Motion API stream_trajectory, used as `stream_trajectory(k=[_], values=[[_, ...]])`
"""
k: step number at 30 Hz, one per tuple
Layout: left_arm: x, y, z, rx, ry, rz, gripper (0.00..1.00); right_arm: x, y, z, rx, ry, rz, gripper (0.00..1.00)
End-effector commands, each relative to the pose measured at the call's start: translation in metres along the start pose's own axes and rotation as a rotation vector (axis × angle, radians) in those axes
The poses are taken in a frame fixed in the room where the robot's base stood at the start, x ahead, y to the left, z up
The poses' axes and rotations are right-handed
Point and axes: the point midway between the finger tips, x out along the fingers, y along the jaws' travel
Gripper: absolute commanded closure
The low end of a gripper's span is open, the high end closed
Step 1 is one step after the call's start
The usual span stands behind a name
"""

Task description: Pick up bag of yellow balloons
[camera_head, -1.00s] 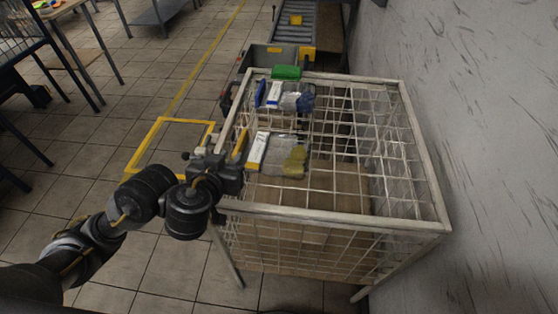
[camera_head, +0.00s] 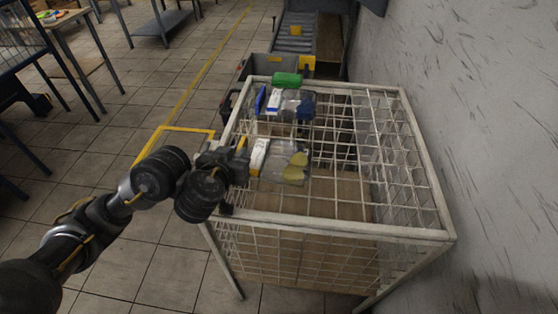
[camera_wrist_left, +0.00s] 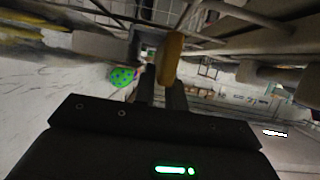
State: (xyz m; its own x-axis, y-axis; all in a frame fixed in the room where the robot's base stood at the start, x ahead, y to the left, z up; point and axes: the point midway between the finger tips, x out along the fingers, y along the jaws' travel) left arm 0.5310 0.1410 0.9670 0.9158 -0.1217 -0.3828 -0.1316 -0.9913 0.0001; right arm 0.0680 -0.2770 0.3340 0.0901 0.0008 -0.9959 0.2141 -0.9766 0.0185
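My right gripper is out of view.
The cage (camera_head: 340,219) has a raised metal rim. Behind the bag lie a bag of blue balloons (camera_head: 304,105) and a green packet (camera_head: 287,79). A conveyor (camera_head: 297,37) stands beyond. A wall (camera_head: 490,150) runs close along the right. Tables stand at the far left.

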Motion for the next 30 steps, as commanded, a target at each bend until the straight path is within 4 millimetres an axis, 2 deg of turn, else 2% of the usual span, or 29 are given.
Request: stream_trajectory(k=[2, 11, 17, 22, 25, 30], values=[[0.0, 0.0, 0.0, 0.0, 0.0, 0.0, 1.0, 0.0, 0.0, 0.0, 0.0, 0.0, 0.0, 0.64], [0.0, 0.0, -0.001, -0.001, 0.0, 0.0, 1.0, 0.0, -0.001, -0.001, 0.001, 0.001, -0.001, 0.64], [-0.005, 0.0, -0.012, -0.002, 0.001, 0.001, 1.0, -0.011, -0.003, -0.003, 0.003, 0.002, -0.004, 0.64], [-0.016, -0.001, -0.038, -0.005, 0.0, 0.0, 1.0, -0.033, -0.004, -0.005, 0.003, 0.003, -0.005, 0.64], [-0.016, -0.019, -0.057, -0.005, 0.001, -0.004, 1.0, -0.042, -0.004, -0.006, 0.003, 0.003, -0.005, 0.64], [-0.021, -0.05, -0.101, -0.003, -0.001, -0.005, 1.0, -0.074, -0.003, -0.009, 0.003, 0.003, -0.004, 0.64]])
